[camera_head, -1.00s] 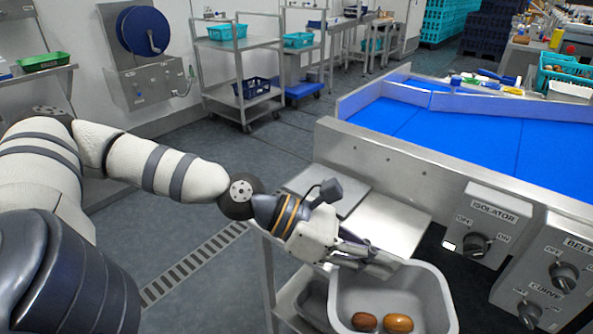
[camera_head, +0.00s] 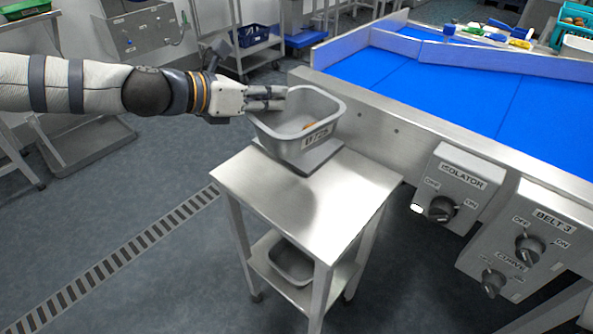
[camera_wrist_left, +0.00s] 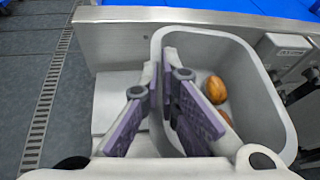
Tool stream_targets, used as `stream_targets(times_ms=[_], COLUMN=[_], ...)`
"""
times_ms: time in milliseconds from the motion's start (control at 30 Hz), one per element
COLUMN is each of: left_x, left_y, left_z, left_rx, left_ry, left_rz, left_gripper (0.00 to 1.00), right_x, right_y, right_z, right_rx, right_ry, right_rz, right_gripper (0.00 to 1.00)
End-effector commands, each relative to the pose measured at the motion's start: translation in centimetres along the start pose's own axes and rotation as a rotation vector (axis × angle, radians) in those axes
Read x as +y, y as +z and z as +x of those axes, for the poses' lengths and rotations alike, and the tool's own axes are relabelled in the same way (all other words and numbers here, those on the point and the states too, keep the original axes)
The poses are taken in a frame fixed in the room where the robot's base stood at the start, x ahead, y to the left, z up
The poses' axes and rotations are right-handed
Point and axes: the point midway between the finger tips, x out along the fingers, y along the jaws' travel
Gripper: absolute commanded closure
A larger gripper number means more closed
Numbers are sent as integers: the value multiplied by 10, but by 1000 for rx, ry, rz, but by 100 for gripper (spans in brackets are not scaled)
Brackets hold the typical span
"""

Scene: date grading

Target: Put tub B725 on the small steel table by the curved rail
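The grey tub (camera_head: 322,138) has a label on its front that is too blurred to read surely. It is upright at the back of the small steel table (camera_head: 290,200), over a darker plate (camera_head: 318,160); I cannot tell if it touches the plate. My left gripper (camera_head: 283,98) comes in from the left at the tub's left rim. In the left wrist view its fingers (camera_wrist_left: 161,75) are closed on the tub's wall (camera_wrist_left: 240,60), one inside and one outside. Brown dates (camera_wrist_left: 216,89) lie in the tub. My right gripper is not in view.
Another grey tub (camera_head: 292,262) stands on the table's lower shelf. The steel side of the blue conveyor (camera_head: 420,85) is close behind and right of the table. Switch boxes (camera_head: 447,188) stick out at the right. The table's front top is bare.

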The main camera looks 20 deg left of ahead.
Motion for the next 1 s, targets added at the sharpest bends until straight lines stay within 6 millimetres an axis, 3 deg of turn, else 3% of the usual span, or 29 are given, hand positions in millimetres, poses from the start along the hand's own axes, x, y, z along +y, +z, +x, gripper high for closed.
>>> stream_targets(times_ms=[200,333,533,767,1000], left_x=[32,35,6,-43,-74], left_y=[31,34,13,-13,-55], left_z=[10,13,22,34,52], left_rx=[-15,-14,-8,-9,-10], left_ry=[104,124,122,119,122], left_rz=[-44,-56,-59,-57,-59], left_gripper=[100,100,100,100,100], right_x=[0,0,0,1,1], right_y=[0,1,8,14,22], right_z=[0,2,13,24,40], right_rx=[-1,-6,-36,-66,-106], right_ry=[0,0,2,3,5], right_rz=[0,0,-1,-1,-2], right_gripper=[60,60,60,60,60])
